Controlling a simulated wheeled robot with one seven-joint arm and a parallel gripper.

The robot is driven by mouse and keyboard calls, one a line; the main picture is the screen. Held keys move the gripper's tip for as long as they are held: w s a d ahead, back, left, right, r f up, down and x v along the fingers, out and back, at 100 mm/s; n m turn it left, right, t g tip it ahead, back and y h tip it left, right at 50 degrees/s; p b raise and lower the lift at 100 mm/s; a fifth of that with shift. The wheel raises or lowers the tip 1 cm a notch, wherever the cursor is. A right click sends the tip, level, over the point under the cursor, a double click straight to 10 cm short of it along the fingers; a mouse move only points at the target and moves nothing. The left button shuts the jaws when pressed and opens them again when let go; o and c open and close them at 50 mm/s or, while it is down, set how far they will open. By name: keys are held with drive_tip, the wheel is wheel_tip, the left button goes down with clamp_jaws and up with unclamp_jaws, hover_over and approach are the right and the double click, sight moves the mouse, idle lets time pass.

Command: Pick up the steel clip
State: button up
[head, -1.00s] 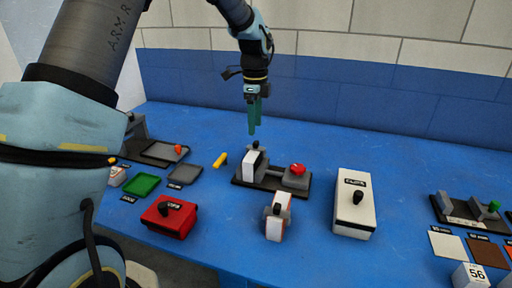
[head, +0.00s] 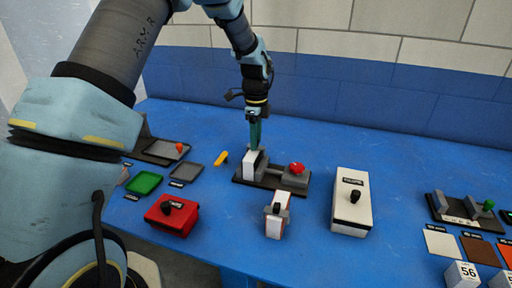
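My gripper (head: 255,145) points straight down with its green fingers at a white block (head: 250,163) on the left of a dark fixture (head: 272,184). The fingers hide the black knob on top of that block, and I cannot tell whether they touch or hold it. A grey piece with a black knob (head: 276,209) sits on a white and orange block (head: 275,228) in front of the fixture. I cannot tell for sure which grey piece is the steel clip.
A red-knobbed grey block (head: 295,178) stands on the fixture's right. A red box (head: 171,219) and a white box (head: 351,205) have black knobs. Trays, including a green tray (head: 143,183), and a yellow piece (head: 221,158) lie left. Another fixture (head: 464,211) stands far right.

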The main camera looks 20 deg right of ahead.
clamp_jaws()
idle(0.4)
